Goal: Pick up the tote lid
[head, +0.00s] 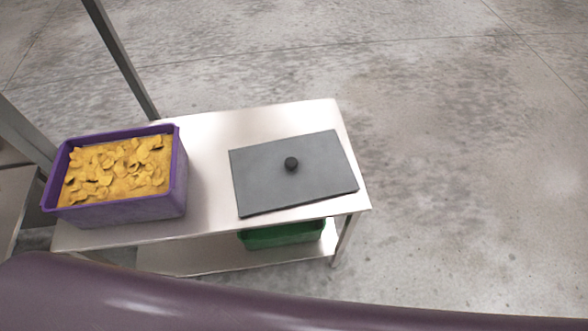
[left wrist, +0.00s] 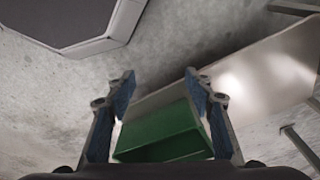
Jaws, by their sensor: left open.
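Neither gripper shows in the head view.
A purple tote (head: 180,190) full of yellow chips stands at the left of the steel table (head: 215,150). A green bin (head: 285,236) sits on the lower shelf (head: 190,260); it also shows in the left wrist view (left wrist: 165,130). A post (head: 122,58) rises behind. Floor right of the table is clear.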

